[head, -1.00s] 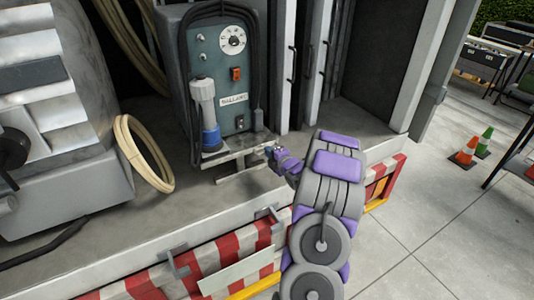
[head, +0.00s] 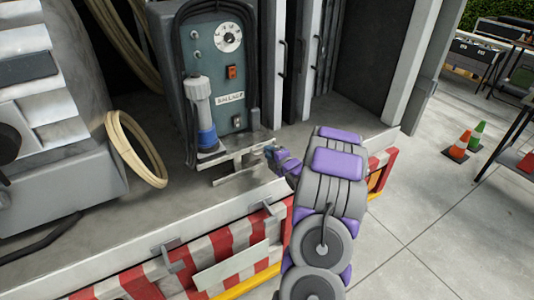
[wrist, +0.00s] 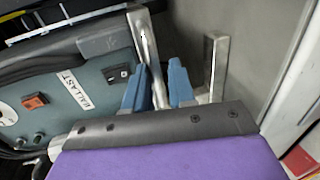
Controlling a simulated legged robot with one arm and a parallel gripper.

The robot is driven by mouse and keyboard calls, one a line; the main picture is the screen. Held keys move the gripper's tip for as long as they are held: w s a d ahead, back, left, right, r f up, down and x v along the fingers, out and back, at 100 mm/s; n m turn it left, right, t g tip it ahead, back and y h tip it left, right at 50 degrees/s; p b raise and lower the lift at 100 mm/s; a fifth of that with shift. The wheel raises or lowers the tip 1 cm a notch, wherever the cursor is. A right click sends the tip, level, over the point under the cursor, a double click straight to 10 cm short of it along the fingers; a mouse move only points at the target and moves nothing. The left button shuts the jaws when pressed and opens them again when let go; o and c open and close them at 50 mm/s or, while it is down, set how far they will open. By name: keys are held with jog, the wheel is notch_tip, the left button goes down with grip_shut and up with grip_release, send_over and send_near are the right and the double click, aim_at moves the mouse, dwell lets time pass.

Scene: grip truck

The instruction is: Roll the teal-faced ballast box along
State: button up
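The ballast box (head: 206,62) stands upright on the truck's deck, its teal face showing a white dial, a red switch and a "BALLAST" label. The face also shows in the wrist view (wrist: 70,95). A metal frame (head: 232,160) sticks out low at its front; its bars show in the wrist view (wrist: 146,38). My gripper (head: 270,151) is at the right end of that frame. In the wrist view its blue fingers (wrist: 158,70) stand close together with a bar between them, and appear shut on it. The box's underside and any wheels are hidden.
The deck (head: 95,225) ends at a red-and-white striped edge (head: 225,240). A cable coil (head: 137,150) and a large grey machine (head: 60,170) are at left. Grey posts (head: 288,75) stand behind right. Cones (head: 460,143) and open paving (head: 420,215) lie at right.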

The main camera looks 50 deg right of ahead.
jog(key=shift+o, duration=0.7)
jog(key=shift+s+d, duration=0.1)
jog(key=shift+s, duration=0.05)
jog(key=shift+o, duration=0.8)
jog(key=shift+w+d+f, duration=0.1)
jog(key=shift+w+d, duration=0.05)
jog(key=shift+w, duration=0.05)
jog(key=p+v, duration=0.2)
jog(key=v, duration=1.5)
jog(key=shift+p, duration=0.35)
jog(key=shift+s, duration=0.15)
